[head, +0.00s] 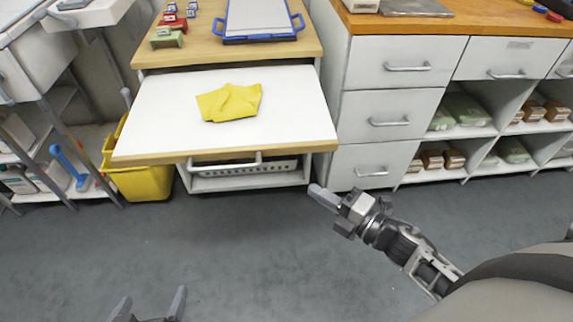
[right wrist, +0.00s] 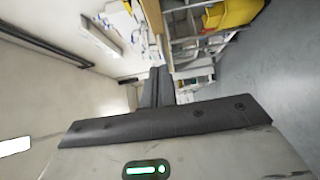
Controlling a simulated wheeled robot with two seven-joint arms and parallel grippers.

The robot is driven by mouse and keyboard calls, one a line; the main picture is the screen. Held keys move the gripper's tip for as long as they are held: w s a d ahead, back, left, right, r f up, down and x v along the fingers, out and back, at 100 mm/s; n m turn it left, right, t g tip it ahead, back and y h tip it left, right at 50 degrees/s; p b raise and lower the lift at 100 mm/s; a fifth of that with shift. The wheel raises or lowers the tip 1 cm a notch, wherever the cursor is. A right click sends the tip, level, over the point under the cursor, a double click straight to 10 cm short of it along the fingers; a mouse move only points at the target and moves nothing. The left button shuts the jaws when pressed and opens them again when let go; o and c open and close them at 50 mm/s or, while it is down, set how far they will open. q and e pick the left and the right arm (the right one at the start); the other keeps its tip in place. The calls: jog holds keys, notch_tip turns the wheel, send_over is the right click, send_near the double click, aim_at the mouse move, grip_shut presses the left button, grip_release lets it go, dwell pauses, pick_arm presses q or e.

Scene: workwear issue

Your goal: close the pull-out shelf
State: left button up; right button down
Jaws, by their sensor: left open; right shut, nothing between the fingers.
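The pull-out shelf (head: 160,115) is a white board with a wooden front edge, drawn out from under a wooden counter (head: 300,50). A crumpled yellow cloth (head: 230,102) lies on it. My right gripper (head: 318,192) is shut and empty, just in front of and below the shelf's right front corner, apparently apart from it. In the right wrist view its closed dark fingers (right wrist: 156,88) point ahead. My left gripper (head: 150,305) is open and empty at the bottom left of the head view, over the floor, away from the shelf.
Below the shelf is a white basket (head: 245,171) with a handle. A yellow bin (head: 140,182) stands at left beside a rack with a blue-handled item (head: 68,165). White drawers (head: 375,115) and open cubbies stand at right. The grey floor in front is clear.

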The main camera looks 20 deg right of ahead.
send_near(273, 152)
jog(key=w+a, duration=0.2)
jog(key=a, duration=0.2)
jog(key=shift+w+d, duration=0.3)
jog(key=shift+w, duration=0.5)
jog(key=shift+w+d, duration=0.3)
jog(key=shift+w, duration=0.5)
